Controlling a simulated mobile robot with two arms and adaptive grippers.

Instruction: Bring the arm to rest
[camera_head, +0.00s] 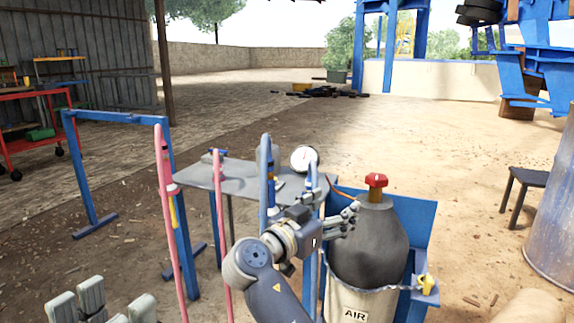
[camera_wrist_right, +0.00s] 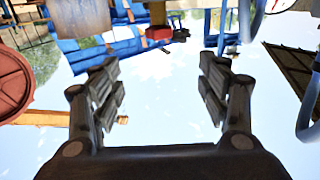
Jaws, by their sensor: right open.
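My right arm rises from the bottom middle of the head view. Its gripper (camera_head: 350,216) is at the left of the grey gas cylinder (camera_head: 368,245), near its shoulder and below the red valve knob (camera_head: 376,181). In the right wrist view the dark fingers of this gripper (camera_wrist_right: 163,80) stand wide apart. Nothing is between the pads except far background and bright sky.
A pressure gauge (camera_head: 304,158) and upright blue pipes (camera_head: 265,185) stand close behind my right arm. A grey table (camera_head: 215,178) and pink poles (camera_head: 168,215) are to the left. A metal drum (camera_head: 555,220) and stool (camera_head: 527,178) stand right. Open sandy ground lies beyond.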

